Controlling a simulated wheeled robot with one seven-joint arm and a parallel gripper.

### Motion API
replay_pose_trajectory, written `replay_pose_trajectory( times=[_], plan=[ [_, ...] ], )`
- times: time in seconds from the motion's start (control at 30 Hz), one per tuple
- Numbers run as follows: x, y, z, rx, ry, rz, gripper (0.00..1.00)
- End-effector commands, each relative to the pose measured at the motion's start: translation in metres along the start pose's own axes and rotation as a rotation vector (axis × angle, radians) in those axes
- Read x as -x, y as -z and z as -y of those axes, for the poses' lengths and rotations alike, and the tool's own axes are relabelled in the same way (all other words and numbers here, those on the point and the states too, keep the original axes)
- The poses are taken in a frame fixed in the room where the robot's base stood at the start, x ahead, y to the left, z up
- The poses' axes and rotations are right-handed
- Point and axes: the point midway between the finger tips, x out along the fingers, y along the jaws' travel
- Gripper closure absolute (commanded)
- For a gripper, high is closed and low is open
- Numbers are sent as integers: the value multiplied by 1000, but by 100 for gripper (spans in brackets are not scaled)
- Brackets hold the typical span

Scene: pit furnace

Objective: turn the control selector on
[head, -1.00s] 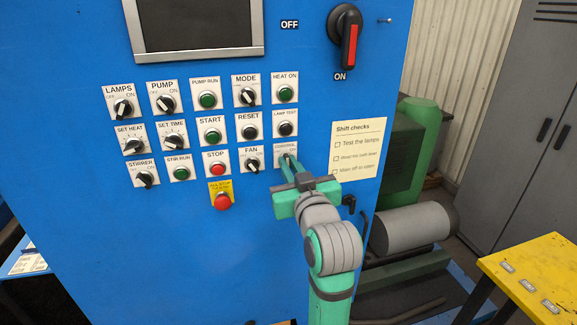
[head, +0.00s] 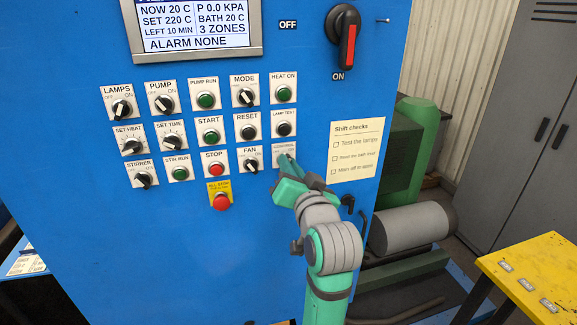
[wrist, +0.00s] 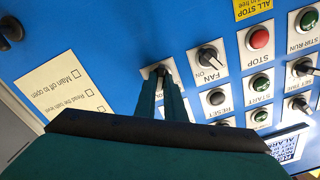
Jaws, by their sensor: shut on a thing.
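The control selector's white plate (head: 284,150), labelled CONTROL, is at the right end of the lowest full row on the blue panel. My gripper (head: 287,163) reaches it from below right and covers most of its knob. In the wrist view the two fingers of my gripper (wrist: 163,88) are closed on the dark knob of the control selector (wrist: 155,71). The fingers hide which way the knob points. The display (head: 198,27) is lit and reads NOW 20 C, SET 220 C and ALARM NONE.
The FAN selector (head: 251,157) is just left of my gripper, with the LAMP TEST button (head: 284,129) above. A red ALL STOP button (head: 221,202) is lower left. A paper checklist (head: 357,150) is to the right. The main switch (head: 348,42) points down at ON.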

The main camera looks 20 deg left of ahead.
Motion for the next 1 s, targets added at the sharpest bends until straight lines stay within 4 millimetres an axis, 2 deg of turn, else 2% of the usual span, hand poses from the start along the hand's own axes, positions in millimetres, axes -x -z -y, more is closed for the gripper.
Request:
replay_pose_trajectory(
  times=[0.4, 0.43, 0.5, 0.83, 1.0],
  plan=[
    [0, -2, 0, -9, 0, 4, 100],
    [-1, -2, 0, -9, 0, 4, 86],
    [0, -2, 0, -8, 0, 4, 72],
    [2, 0, 0, -7, 0, 1, 72],
    [20, 0, 0, -6, 0, -1, 72]
  ],
)
